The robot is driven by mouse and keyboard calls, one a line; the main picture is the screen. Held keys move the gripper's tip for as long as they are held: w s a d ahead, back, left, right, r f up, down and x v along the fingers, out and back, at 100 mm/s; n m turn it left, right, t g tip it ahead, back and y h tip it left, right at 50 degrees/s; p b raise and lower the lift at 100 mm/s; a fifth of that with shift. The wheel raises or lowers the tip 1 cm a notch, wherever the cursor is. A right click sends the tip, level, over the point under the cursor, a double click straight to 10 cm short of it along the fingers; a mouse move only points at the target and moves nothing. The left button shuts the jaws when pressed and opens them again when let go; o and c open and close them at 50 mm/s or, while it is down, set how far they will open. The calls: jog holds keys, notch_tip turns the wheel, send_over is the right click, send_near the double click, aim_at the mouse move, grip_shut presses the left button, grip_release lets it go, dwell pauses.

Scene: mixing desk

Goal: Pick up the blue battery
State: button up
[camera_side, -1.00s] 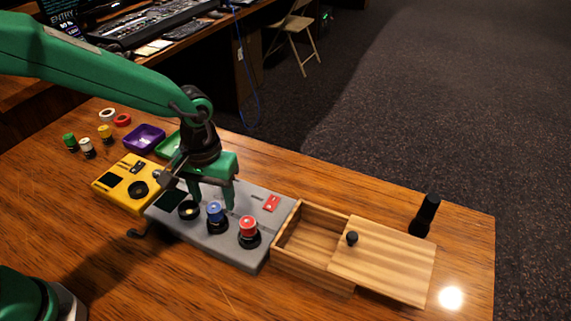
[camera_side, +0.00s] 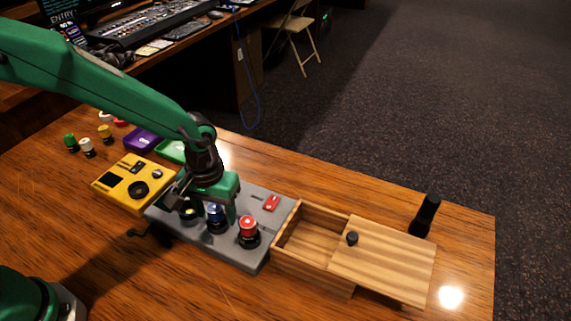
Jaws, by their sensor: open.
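The blue battery (camera_side: 214,212) stands upright in a dark round socket on the grey panel (camera_side: 238,255), between an opening on its left and the red battery (camera_side: 248,226) on its right. My gripper (camera_side: 211,217) is open and lowered over the blue battery. One finger shows at its right side and the other at its left, over the left opening. The gripper body hides part of the battery's top. I cannot tell whether the fingers touch it.
A wooden box (camera_side: 279,262) with a partly slid lid (camera_side: 385,260) stands right of the panel. A yellow device (camera_side: 124,192) is at the left. Purple (camera_side: 142,139) and green (camera_side: 172,151) trays lie behind. A black cylinder (camera_side: 427,216) stands far right. The front table is clear.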

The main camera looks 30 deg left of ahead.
aim_at(214, 211)
jog(key=c, duration=1.1)
jog(key=shift+c, duration=0.2)
jog(key=shift+r, duration=0.2)
jog(key=shift+r, duration=0.55)
jog(key=r, duration=0.3)
jog(key=shift+s+d+r, duration=0.1)
jog(key=shift+s+d, duration=0.2)
jog(key=shift+s, duration=0.05)
jog(key=s+d+r, duration=0.6)
jog(key=s, duration=0.3)
jog(key=shift+r, duration=0.2)
jog(key=shift+a, duration=0.1)
